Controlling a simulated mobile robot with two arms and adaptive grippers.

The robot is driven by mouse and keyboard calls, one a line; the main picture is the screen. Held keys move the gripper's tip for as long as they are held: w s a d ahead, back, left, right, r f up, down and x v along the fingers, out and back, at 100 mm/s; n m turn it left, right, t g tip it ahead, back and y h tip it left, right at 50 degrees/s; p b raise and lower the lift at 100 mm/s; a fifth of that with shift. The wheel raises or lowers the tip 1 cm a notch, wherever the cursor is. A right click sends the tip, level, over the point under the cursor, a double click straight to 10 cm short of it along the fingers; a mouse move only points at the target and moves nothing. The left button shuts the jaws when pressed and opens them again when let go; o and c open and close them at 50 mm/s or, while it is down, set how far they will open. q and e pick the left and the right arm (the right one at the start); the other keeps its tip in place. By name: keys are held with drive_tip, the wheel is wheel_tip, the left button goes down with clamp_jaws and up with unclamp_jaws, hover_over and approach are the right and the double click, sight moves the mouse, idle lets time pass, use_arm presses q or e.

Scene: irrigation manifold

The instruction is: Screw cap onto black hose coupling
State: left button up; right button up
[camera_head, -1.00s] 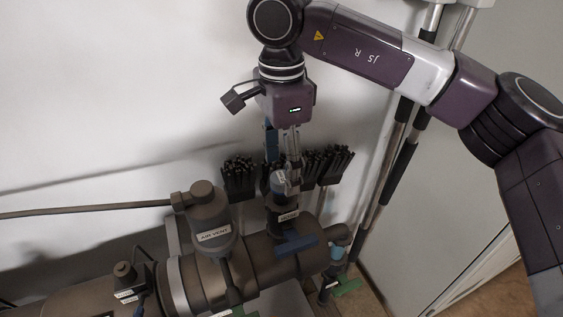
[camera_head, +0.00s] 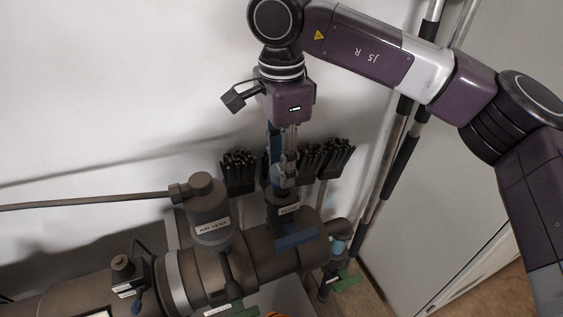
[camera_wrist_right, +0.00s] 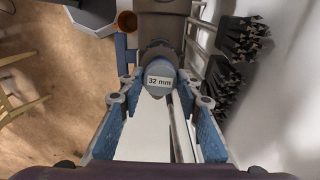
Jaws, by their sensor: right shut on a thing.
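My right gripper (camera_head: 284,172) points down over the manifold and is shut on the cap. In the wrist view the right gripper (camera_wrist_right: 161,88) has its blue-sided fingers on both sides of the grey-blue cap (camera_wrist_right: 159,82), whose white label reads "32 mm". The fingers largely hide the cap in the head view. The dark coupling (camera_head: 283,212), with a small label, stands upright on the pipe directly below the fingers. It also shows behind the cap in the wrist view (camera_wrist_right: 160,30). I cannot tell whether the cap touches the coupling or sits on its thread. My left gripper is not in view.
The "AIR VENT" body (camera_head: 210,205) stands left of the coupling on the large brown pipe (camera_head: 75,295). A blue handle (camera_head: 297,239) lies just in front. Black brush heads (camera_head: 325,157) are close behind, by the wall. Poles (camera_head: 395,150) lean at the right.

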drive_tip(key=shift+c, duration=1.1)
drive_tip(key=o, duration=0.5)
clamp_jaws()
drive_tip(key=m+b, duration=0.1)
drive_tip(key=m, duration=0.1)
drive_tip(key=shift+f+m, duration=0.1)
drive_tip(key=shift+m, duration=1.2)
drive_tip(key=shift+b, duration=0.3)
drive_tip(key=m+b, duration=0.1)
drive_tip(key=m, duration=0.2)
drive_tip(key=shift+m, duration=0.7)
